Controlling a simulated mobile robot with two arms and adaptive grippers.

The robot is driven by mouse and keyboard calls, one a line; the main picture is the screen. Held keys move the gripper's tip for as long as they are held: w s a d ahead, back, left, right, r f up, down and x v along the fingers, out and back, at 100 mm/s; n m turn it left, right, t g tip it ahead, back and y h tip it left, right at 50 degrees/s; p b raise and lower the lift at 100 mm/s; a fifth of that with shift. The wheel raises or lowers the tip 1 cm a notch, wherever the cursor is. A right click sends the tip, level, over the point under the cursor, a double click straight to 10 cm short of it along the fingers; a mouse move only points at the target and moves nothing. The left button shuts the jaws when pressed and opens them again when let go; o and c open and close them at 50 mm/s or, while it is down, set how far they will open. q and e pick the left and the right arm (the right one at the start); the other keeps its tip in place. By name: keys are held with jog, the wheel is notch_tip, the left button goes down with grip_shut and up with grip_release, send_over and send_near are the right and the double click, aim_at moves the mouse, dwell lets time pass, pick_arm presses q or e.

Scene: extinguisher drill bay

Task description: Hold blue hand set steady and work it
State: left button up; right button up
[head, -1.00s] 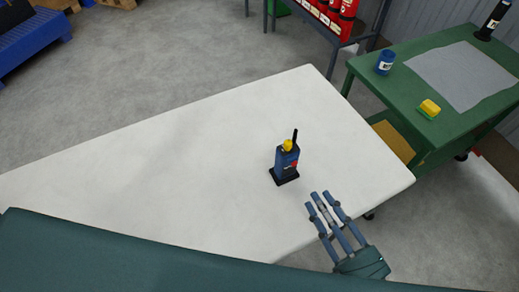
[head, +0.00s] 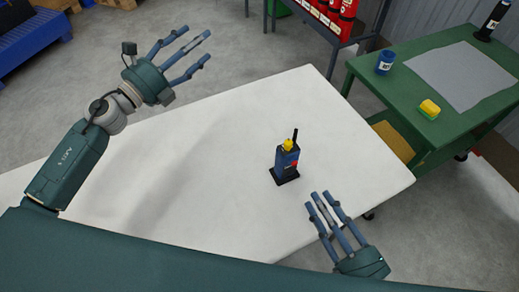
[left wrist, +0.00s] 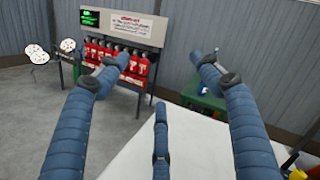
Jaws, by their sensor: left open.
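The blue hand set (head: 286,163) stands upright on a black base on the white table. It has a black antenna, a yellow knob on top and a red spot on its side. My left gripper (head: 192,50) is open and empty above the table's far left edge, well apart from the hand set. Its spread fingers also show in the left wrist view (left wrist: 160,90). My right gripper (head: 325,208) is at the table's near right edge, just below and right of the hand set, with fingers extended and apart, holding nothing.
The white table (head: 150,170) is otherwise clear. A green cart (head: 400,95) at the right carries a blue can (head: 385,62), a yellow and green sponge (head: 429,108), a grey cloth (head: 462,75) and a black bottle (head: 493,20). Red extinguishers (head: 335,14) stand on a rack behind.

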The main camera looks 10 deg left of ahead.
pick_arm(q)
jog(key=s+d+f+m+g+h, duration=0.3)
jog(key=s+d+f+m, duration=0.3)
jog(key=s+d+f, duration=0.35)
jog(key=m+g+h, duration=0.2)
jog(key=m+g, duration=0.1)
jog(key=m, duration=0.4)
send_over(275, 162)
jog(key=v, duration=0.5)
notch_tip(275, 162, down, 5)
jog(key=f, duration=0.7)
jog(key=shift+w+d+f, duration=0.15)
jog(key=shift+d+f, duration=0.1)
jog(key=shift+d, duration=0.15)
jog(key=x, duration=0.7)
jog(key=shift+c, duration=0.2)
jog(key=c, duration=1.6)
pick_arm(e)
jog(key=shift+c, duration=0.3)
grip_shut()
